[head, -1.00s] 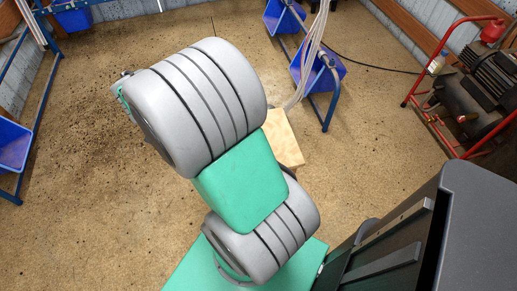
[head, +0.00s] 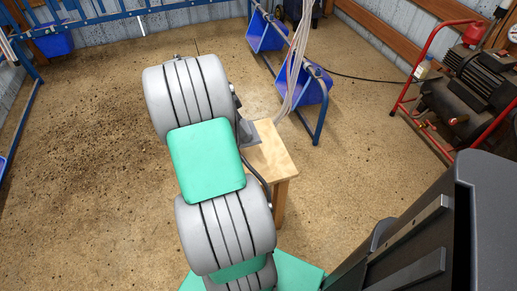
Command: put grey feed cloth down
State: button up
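My arm, grey rounded links with green joints, fills the middle of the head view and covers what lies behind it. My gripper's fingers do not show; the arm hides that end. A small flat grey patch (head: 249,133) shows at the left end of the small wooden table (head: 276,155), right beside my arm. It may be the grey feed cloth, but too little of it is visible to be sure. I cannot tell whether it lies on the table or is held over it.
Blue bins (head: 302,88) hang on a blue metal frame (head: 322,112) behind the table. A compressor (head: 470,90) in a red frame stands at the right. Pale hoses (head: 299,60) hang near the table's back. The brown floor at left is open.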

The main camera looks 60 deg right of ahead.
aim_at(254, 136)
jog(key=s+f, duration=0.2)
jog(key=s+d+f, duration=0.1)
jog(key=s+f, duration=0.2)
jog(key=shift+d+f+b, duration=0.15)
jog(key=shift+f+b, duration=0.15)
jog(key=shift+b, duration=0.1)
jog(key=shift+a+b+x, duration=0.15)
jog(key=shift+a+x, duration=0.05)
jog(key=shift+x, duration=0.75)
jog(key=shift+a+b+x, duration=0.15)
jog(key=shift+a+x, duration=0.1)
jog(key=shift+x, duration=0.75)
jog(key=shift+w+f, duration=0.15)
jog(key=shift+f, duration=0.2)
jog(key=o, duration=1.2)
